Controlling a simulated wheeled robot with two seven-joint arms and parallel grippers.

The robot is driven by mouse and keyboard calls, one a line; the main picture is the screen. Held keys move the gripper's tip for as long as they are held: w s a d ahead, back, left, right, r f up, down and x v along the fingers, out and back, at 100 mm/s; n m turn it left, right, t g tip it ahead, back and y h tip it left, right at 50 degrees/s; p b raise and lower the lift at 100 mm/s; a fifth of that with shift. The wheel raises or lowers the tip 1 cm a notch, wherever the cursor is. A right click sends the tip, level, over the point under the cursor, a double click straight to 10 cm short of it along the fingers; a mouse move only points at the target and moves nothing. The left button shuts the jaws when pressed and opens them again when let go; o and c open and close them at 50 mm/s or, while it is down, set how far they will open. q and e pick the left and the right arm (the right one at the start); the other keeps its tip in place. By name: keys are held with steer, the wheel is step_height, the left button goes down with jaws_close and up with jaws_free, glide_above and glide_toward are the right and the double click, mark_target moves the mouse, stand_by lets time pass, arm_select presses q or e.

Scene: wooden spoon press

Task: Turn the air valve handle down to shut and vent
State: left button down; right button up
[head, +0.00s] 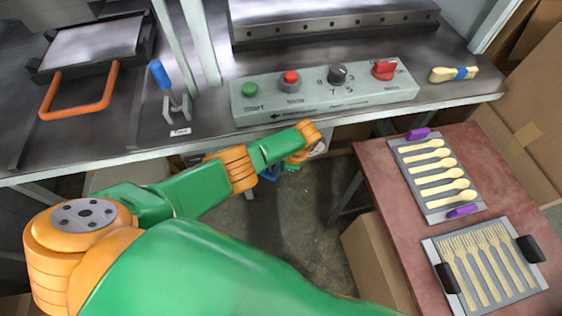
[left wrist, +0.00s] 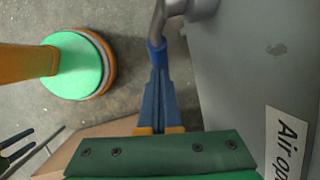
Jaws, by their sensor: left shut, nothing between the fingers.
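The air valve shows in the left wrist view as a metal lever (left wrist: 158,20) with a blue sleeve (left wrist: 157,54), beside a round metal body (left wrist: 203,8) at the top edge. A grey panel with a label beginning "Air op" (left wrist: 287,145) lies to the right. My left gripper (left wrist: 159,78) is shut and empty, its dark blue fingers in line with the sleeve's tip; I cannot tell whether they touch. In the head view my left gripper (head: 290,164) is below the bench's front edge, and my wrist mostly hides the valve. A dark forked shape at the wrist view's lower left may be my right gripper (left wrist: 14,150).
A control box (head: 320,101) with buttons and knobs stands on the bench above my left wrist. A toggle clamp with a blue handle (head: 160,74) is left of it. A red-brown table (head: 400,215) with spoon and fork trays stands right. Cardboard boxes (head: 375,255) stand below.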

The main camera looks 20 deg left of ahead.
mark_target(268, 175)
arm_select(q)
steer(key=shift+s+a+f, duration=0.3)
steer(key=shift+a+f, duration=0.25)
steer(key=shift+f, duration=0.1)
steer(key=shift+s+a+f, duration=0.5)
steer(key=shift+a+f, duration=0.2)
steer(key=shift+a, duration=0.05)
arm_select(e)
steer(key=shift+a+f, duration=0.1)
steer(key=shift+a, duration=0.05)
